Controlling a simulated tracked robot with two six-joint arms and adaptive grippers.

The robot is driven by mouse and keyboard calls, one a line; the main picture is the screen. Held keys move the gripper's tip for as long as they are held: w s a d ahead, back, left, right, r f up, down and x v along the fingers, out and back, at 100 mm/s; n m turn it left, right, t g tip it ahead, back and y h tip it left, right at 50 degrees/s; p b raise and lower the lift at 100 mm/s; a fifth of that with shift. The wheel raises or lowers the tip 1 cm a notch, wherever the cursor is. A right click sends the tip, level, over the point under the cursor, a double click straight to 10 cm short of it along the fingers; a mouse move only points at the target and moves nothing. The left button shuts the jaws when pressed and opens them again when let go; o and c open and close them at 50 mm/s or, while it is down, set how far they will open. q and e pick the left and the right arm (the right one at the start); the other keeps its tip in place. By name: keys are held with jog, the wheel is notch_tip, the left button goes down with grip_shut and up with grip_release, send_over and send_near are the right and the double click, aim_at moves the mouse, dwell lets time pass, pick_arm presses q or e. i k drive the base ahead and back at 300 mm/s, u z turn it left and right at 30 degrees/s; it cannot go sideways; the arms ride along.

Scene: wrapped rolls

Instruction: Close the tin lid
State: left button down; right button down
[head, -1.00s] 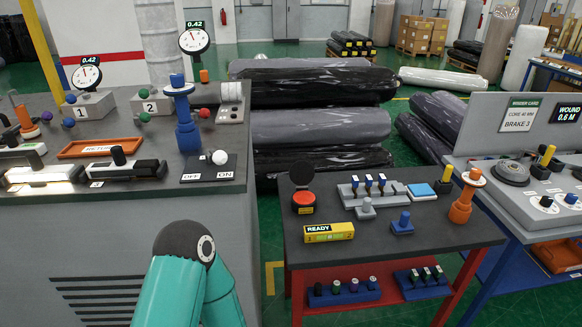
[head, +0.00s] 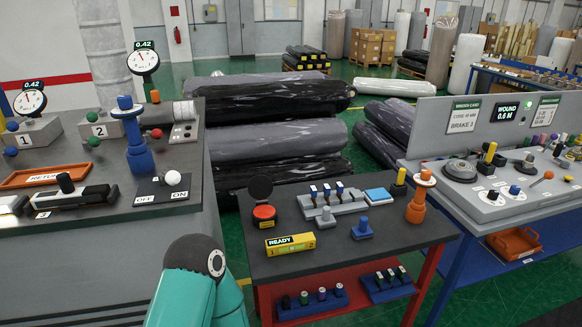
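A small round tin (head: 264,217) with an orange-red body and dark band stands at the back left of the dark-topped table. Its round black lid (head: 261,188) is raised, tilted up at the tin's back edge. I cannot tell what is inside the tin. Neither of my grippers is in view. Only a teal arm link of mine shows at the bottom, left of the table.
A yellow READY box (head: 290,244), a blue knobbed block (head: 362,229), a grey rack (head: 333,201) and an orange post (head: 418,200) share the dark tabletop (head: 395,240). Grey consoles stand on both sides. Wrapped rolls (head: 277,143) lie behind. The table's front right is bare.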

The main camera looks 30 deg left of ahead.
aim_at(259, 187)
jog(key=z, duration=0.15)
jog(key=i, duration=1.35)
jog(key=u, duration=0.55)
